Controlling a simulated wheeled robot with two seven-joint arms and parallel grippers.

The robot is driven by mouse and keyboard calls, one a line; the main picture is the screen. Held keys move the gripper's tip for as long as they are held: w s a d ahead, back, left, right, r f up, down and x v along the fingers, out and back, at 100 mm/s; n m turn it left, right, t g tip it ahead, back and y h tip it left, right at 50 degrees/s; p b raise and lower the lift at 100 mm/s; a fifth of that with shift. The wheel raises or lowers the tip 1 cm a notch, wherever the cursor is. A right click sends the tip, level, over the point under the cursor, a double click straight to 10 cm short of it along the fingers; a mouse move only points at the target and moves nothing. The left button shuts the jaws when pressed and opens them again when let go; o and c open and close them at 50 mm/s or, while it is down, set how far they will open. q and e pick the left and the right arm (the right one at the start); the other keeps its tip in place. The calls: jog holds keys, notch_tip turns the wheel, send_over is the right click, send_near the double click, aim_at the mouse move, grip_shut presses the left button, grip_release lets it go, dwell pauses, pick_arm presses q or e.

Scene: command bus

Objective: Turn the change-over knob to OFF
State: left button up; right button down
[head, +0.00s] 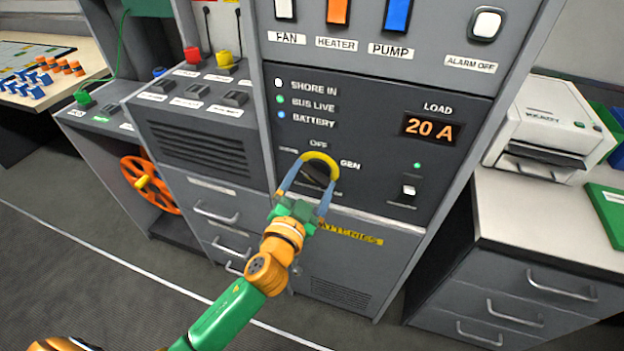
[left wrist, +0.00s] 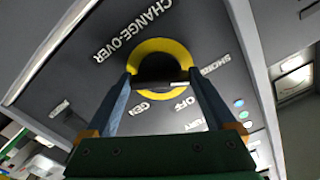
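The change-over knob (head: 316,174) is black, with a yellow ring around it, on the dark front panel of the grey cabinet. In the left wrist view the knob (left wrist: 160,66) sits under the CHANGE-OVER label. OFF, GEN, SHORE and a partly hidden label ending in "RY" surround it. A pale line crosses the knob near its lower edge. My left gripper (head: 311,180) is at the knob, its blue fingers spread on either side of it. Whether they touch it I cannot tell. The gripper covers part of the knob and its labels. My right gripper is not in view.
A load display (head: 431,128) reads 20 A. A toggle switch (head: 408,192) sits right of the knob. FAN, HEATER and PUMP switches (head: 338,12) are above. An orange handwheel (head: 150,184) is at left, and a printer (head: 548,125) stands on the right counter.

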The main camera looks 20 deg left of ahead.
pick_arm(q)
jog(key=c, duration=0.5)
jog(key=shift+c, duration=0.2)
jog(key=m+p, duration=0.1)
jog(key=m, duration=0.4)
jog(key=shift+r+m+p, duration=0.15)
jog(key=shift+m+p, duration=0.15)
jog(key=shift+m, duration=0.1)
jog(key=m+p, duration=0.1)
jog(key=m, duration=0.4)
jog(key=shift+m, duration=0.4)
jog(key=o, duration=1.1)
jog(key=shift+c, duration=0.2)
